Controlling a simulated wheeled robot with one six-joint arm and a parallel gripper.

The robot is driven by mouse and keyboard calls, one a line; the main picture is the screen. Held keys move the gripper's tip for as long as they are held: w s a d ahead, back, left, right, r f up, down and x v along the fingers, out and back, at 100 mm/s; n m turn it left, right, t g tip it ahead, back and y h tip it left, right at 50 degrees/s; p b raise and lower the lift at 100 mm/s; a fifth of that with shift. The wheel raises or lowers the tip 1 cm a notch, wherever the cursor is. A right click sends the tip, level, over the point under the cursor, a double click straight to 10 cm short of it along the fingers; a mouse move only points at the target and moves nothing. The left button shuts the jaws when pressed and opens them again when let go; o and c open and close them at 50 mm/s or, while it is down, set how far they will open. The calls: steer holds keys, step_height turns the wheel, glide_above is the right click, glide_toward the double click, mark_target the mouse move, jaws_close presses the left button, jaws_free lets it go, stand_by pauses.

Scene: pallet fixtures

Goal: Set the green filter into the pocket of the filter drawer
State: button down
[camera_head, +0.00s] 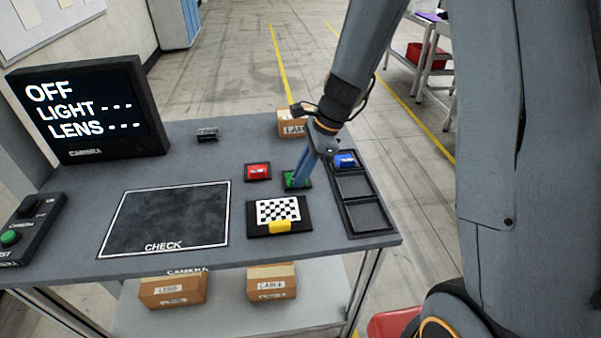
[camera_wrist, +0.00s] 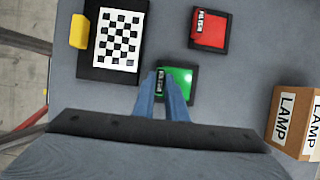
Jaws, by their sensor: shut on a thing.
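The green filter (camera_head: 293,184) is a small square with a black surround, low over the table or on it; I cannot tell which. It also shows in the wrist view (camera_wrist: 178,79), with a dark lettered tab at its left edge. My gripper (camera_head: 298,180) points down, its blue fingers shut on that tab; the fingers (camera_wrist: 162,92) cover part of the filter. Nothing in view is labelled as the filter drawer. A black three-pocket tray (camera_head: 350,203) stands at the table's right edge, with a blue piece (camera_head: 344,160) in its far pocket and the other two empty.
A red filter (camera_head: 258,171) lies left of the green one. A checkerboard plate (camera_head: 279,213) with a yellow tab lies nearer. A LAMP box (camera_wrist: 297,122) stands at the back. The framed CHECK area (camera_head: 165,219) is clear. A monitor (camera_head: 90,112) stands at left.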

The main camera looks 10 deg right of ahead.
steer(key=shift+f, duration=0.15)
steer(key=c, duration=1.8)
jaws_free()
steer(key=shift+o, duration=0.2)
